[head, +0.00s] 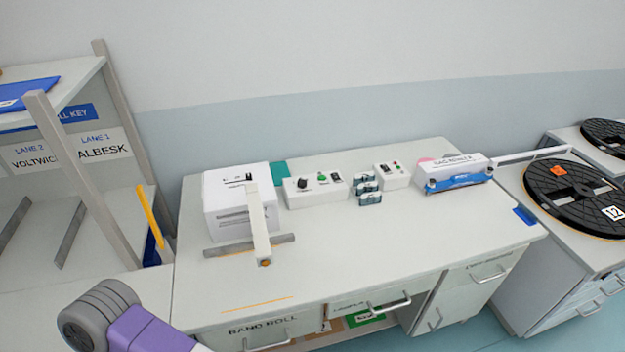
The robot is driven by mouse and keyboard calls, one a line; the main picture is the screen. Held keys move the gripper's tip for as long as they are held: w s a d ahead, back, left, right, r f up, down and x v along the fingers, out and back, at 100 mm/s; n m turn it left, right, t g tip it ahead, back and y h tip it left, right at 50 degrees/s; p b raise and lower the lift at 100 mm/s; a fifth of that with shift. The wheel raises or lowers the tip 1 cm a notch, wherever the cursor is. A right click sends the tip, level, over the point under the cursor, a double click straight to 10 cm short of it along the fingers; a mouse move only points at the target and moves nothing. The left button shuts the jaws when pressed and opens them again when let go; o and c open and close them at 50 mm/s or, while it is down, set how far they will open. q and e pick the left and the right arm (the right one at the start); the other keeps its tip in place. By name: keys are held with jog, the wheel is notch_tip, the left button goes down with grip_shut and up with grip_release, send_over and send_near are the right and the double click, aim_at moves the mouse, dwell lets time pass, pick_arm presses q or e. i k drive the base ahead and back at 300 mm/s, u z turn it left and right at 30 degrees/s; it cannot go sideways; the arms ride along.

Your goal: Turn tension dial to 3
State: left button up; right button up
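A white control box (318,196) stands on the bench, near the middle of its back half. It carries a black knob (303,184) at its left, which looks like the tension dial. A green button (321,177) and another dark control sit to the right of the knob. The dial's markings and its pointer are too small to read. Neither of my grippers shows. Only a grey and purple part of my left arm comes in at the lower left, well away from the dial.
A white box-shaped machine (238,206) with an upright arm (257,225) stands left of the control box. A second button box (391,176), small blocks (366,187) and a blue-white carton (455,174) stand to the right. The bench front (400,255) is clear. A black reel (575,198) lies far right.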

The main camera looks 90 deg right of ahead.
aim_at(302, 182)
jog(key=k, duration=1.15)
jog(key=z, duration=0.15)
